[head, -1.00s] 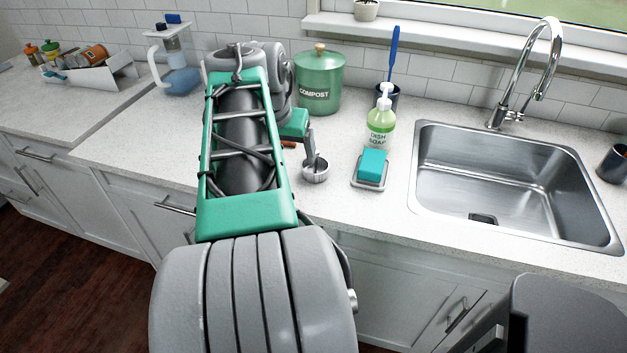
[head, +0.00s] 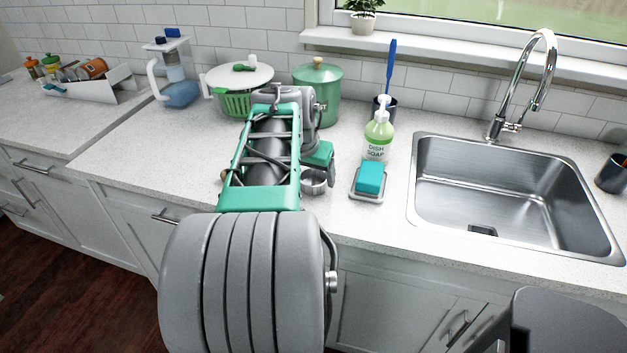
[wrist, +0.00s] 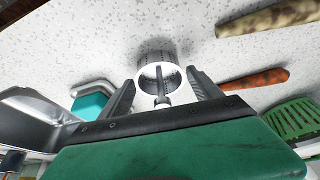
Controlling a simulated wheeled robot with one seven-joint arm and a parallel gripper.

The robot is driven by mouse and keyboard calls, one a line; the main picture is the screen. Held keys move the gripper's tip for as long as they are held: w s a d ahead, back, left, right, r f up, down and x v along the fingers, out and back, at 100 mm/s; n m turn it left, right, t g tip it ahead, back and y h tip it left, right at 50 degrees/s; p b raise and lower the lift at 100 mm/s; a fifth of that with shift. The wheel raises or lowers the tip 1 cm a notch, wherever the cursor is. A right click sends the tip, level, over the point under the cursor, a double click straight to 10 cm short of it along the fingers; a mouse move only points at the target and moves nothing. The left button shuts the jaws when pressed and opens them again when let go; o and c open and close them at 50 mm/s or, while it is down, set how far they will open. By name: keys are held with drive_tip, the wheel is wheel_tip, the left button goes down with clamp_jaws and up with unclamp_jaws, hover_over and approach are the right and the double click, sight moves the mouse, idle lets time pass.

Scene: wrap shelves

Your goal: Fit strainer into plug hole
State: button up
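The strainer (head: 314,184) is a small metal cup standing on the counter left of the soap dish, partly hidden by my arm in the head view. In the wrist view the strainer (wrist: 157,78) shows its round rim and a central stem between my fingers. My gripper (wrist: 163,84) looks open, one finger on each side of the stem, with gaps visible. The head view hides my fingertips behind the arm. The sink (head: 510,190) is at the right, with a dark plug hole (head: 482,231) near the front of its floor.
The teal sponge (head: 370,178) lies on its dish just right of the strainer, with the dish soap bottle (head: 378,135) behind. A compost bin (head: 327,95) and a green salad spinner (head: 236,105) stand at the back. An orange-brown object (wrist: 255,80) lies near the strainer.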

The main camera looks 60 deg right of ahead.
drive_tip(key=c, duration=1.3)
drive_tip(key=shift+r, duration=0.15)
